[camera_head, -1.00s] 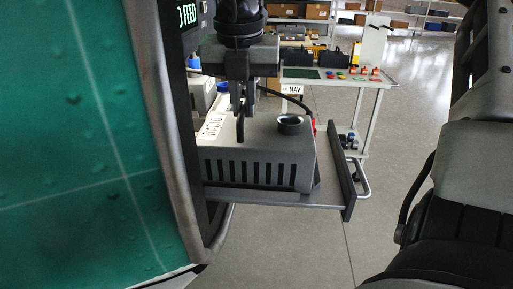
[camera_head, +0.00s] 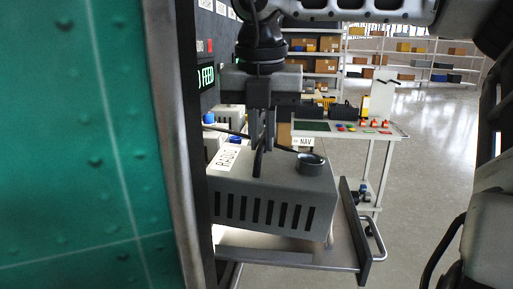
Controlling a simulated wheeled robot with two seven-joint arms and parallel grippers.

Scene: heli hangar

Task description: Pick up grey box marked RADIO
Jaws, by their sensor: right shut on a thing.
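The grey box marked RADIO (camera_head: 270,208) has dark vent slots along its front, a white label on top and a round dark knob at the top right. My right gripper (camera_head: 262,145) points down from above and is shut on the box's top handle. The box hangs slightly tilted, its right end lower, over the pull-out shelf (camera_head: 300,258). A gap shows under its left part; I cannot tell whether its lower right corner touches the shelf. My left gripper is not in view.
A green riveted panel (camera_head: 80,150) with a metal edge stands close on the left. The dark rack with a FEED display (camera_head: 206,76) is behind it. The shelf has a raised dark front plate (camera_head: 353,230) and handle. A white cart (camera_head: 372,150) stands behind; open floor lies right.

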